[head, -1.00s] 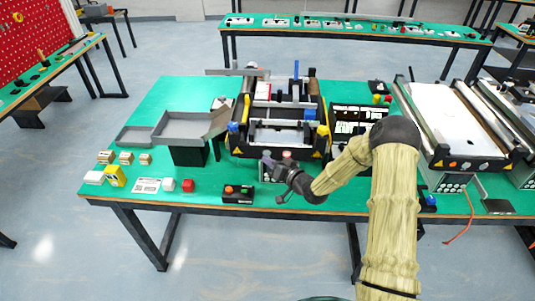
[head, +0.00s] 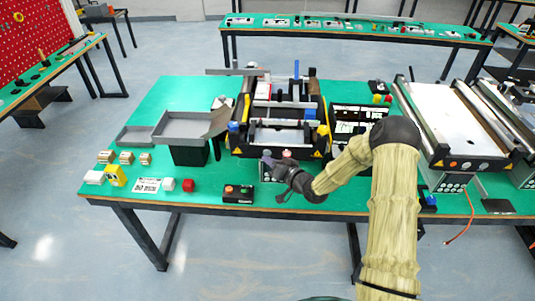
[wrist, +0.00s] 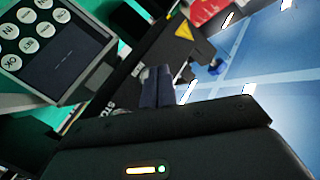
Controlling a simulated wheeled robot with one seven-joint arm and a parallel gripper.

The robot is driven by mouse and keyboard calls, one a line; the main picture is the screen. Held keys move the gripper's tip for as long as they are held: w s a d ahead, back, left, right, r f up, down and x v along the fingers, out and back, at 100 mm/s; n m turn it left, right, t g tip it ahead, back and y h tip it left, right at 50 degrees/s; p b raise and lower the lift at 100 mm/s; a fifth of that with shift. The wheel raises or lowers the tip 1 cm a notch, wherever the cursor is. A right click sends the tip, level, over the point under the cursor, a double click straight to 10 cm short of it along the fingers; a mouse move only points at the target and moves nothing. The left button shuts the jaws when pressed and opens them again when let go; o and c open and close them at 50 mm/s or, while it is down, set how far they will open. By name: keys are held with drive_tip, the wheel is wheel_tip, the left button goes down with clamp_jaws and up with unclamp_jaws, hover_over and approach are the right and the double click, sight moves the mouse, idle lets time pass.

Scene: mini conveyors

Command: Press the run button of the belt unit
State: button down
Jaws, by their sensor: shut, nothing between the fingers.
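The belt unit (head: 318,138) is a black-framed machine with blue and yellow parts at the middle of the green table. A grey keypad panel (head: 265,172) is at its front, partly hidden by my arm. In the wrist view this keypad panel (wrist: 50,45) shows round white keys and a dark screen at upper left. My gripper (head: 266,162) is at the unit's front edge, its fingers small here. In the wrist view my gripper (wrist: 158,72) is shut and empty, in front of a black surface with partial white lettering. I cannot make out the run button or whether the fingertips touch anything.
A black box (head: 238,194) with coloured buttons sits at the table's front edge. A grey tray (head: 185,126) on a dark stand is left of the unit. Small blocks lie further left. A larger conveyor (head: 460,125) stands to the right.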

drive_tip(key=shift+w, duration=0.35)
